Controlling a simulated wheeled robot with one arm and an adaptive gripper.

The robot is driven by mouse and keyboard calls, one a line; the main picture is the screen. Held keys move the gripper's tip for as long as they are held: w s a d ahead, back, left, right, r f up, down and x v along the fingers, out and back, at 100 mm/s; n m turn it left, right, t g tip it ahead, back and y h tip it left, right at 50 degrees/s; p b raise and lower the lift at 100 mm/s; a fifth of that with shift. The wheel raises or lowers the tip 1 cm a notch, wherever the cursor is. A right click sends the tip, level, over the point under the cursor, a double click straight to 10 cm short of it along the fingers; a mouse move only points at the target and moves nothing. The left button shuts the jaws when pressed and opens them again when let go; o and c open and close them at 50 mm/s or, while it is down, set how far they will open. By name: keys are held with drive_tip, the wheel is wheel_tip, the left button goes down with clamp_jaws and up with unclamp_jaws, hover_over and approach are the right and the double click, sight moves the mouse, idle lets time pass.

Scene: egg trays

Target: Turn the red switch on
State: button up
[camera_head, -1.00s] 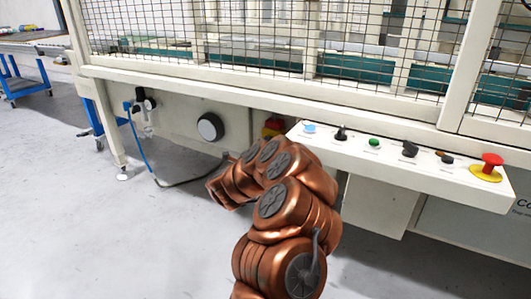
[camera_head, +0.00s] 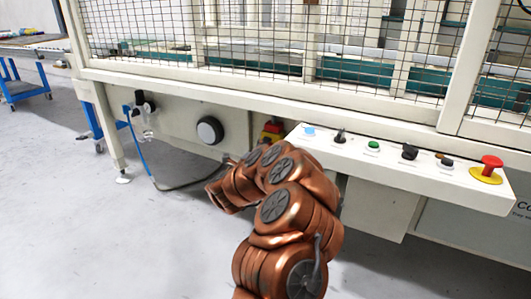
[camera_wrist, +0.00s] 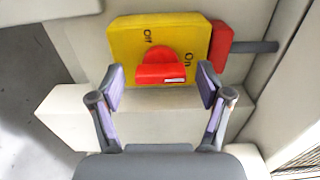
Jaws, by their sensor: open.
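The red switch (camera_wrist: 161,70) is a rotary knob on a yellow plate (camera_wrist: 130,35) marked "Off" at upper left and "On" at right. A white mark on the knob faces lower right, below the "On" label. My gripper (camera_wrist: 160,78) is open in the wrist view, with one purple-padded finger on each side of the knob and a gap to it on both sides. In the head view the yellow plate (camera_head: 273,128) shows partly behind my arm, and my gripper is hidden there.
A red block (camera_wrist: 220,46) with a grey conduit adjoins the yellow plate. A pale ledge (camera_wrist: 75,118) lies below it. In the head view, a control panel (camera_head: 320,152) with several buttons and a red emergency stop (camera_head: 490,165) is to the right. Open floor lies at left.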

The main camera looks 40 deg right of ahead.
drive_tip(key=v, duration=1.2)
idle(0.5)
